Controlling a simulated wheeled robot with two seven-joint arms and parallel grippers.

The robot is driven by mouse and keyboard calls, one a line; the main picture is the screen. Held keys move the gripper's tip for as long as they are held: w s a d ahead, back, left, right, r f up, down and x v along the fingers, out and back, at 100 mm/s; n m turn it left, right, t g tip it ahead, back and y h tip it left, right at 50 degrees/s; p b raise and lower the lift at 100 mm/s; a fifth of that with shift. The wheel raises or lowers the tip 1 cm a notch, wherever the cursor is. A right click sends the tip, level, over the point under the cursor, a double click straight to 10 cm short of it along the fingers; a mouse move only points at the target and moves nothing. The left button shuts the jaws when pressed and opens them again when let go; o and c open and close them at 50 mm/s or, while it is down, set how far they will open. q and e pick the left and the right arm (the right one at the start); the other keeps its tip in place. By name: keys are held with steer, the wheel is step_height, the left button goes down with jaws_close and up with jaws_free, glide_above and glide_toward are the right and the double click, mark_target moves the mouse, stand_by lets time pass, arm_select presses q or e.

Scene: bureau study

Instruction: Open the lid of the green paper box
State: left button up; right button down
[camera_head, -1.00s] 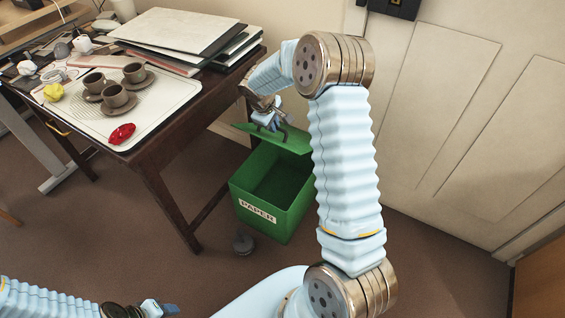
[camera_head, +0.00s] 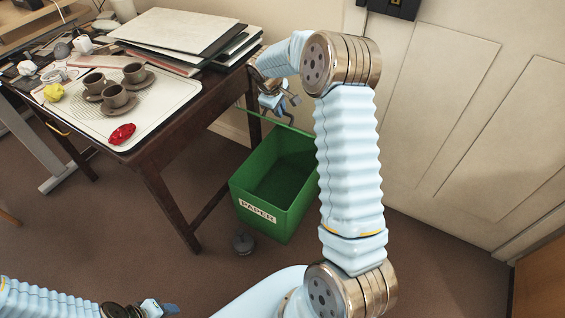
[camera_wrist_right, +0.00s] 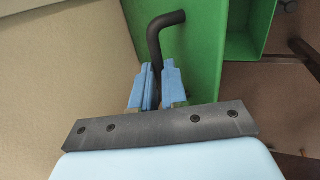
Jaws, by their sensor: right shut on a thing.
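The green paper box (camera_head: 240,190) stands on the floor beside the desk, with a white "PAPER" label on its front. Its inside is in view from above. Its green lid (camera_head: 268,116) is raised, seen nearly edge-on in the head view and broad in the right wrist view (camera_wrist_right: 195,60). My right gripper (camera_head: 275,103) is at the lid, shut on the dark bent handle (camera_wrist_right: 160,35), which runs between its blue fingers (camera_wrist_right: 157,85). My left gripper (camera_head: 162,309) is at the bottom edge, far from the box; its fingers are too small to read.
The dark wooden desk (camera_head: 160,155) stands close left of the box, bearing a white tray (camera_head: 165,110) with brown cups and a red item (camera_head: 122,133). A dark round object (camera_head: 243,243) lies on the floor before the box. A panelled door (camera_head: 450,110) is at the right.

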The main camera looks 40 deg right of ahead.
steer(key=shift+d, duration=0.1)
steer(key=shift+w+d+r, duration=0.3)
steer(key=shift+d+r, duration=0.2)
steer(key=shift+d, duration=0.2)
steer(key=shift+w+d+r, duration=0.25)
steer(key=shift+d+r, duration=0.25)
steer(key=shift+d, duration=0.15)
steer(key=shift+w+d+r, duration=0.3)
steer(key=shift+d+r, duration=0.2)
steer(key=shift+d, duration=0.2)
steer(key=c, duration=0.7)
jaws_free()
steer(key=shift+a, duration=0.1)
steer(key=shift+s+a+r, duration=0.25)
steer(key=shift+a+r, duration=0.35)
steer(key=shift+r, duration=0.35)
steer(key=shift+s+a+r, duration=0.3)
steer(key=shift+a+r, duration=0.35)
steer(key=shift+r, duration=0.25)
steer(key=shift+s+a+r, duration=0.25)
steer(key=shift+a+r, duration=0.35)
steer(key=shift+r, duration=0.35)
